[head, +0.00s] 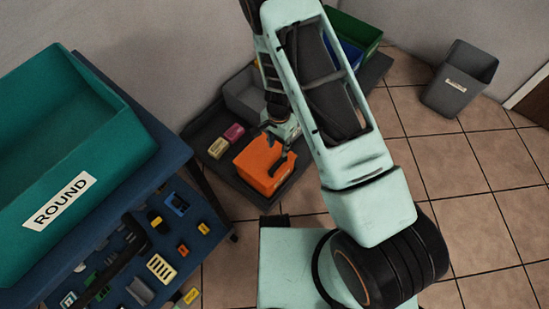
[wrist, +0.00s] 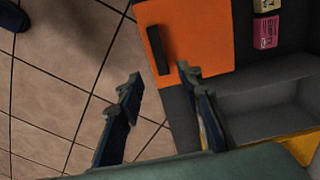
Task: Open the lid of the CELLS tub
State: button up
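An orange tub (head: 259,163) stands on the dark tray behind my arm, its top covered by a flat orange lid (wrist: 202,32). No readable CELLS label shows on it. A dark bar handle (wrist: 158,50) lies on the lid near its left edge in the wrist view. My gripper (wrist: 157,84) is open and empty, its two fingers apart, with the handle just beyond the gap between the fingertips. In the head view my gripper (head: 282,148) hangs over the tub and hides part of it. I cannot tell whether a finger touches the lid.
A pink box (head: 234,133) and a pale yellow box (head: 218,147) lie beside the tub. A grey bin (head: 243,94) and a green bin (head: 352,35) stand farther back. A blue table with a teal ROUND bin (head: 108,165) is at left; a grey wastebasket (head: 460,80) is at right.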

aim_at(278, 164)
notch_tip(278, 164, down, 11)
jog(key=b, duration=0.3)
jog(key=shift+s+b, duration=0.1)
jog(key=shift+b, duration=0.2)
jog(key=shift+c, duration=0.2)
grip_shut()
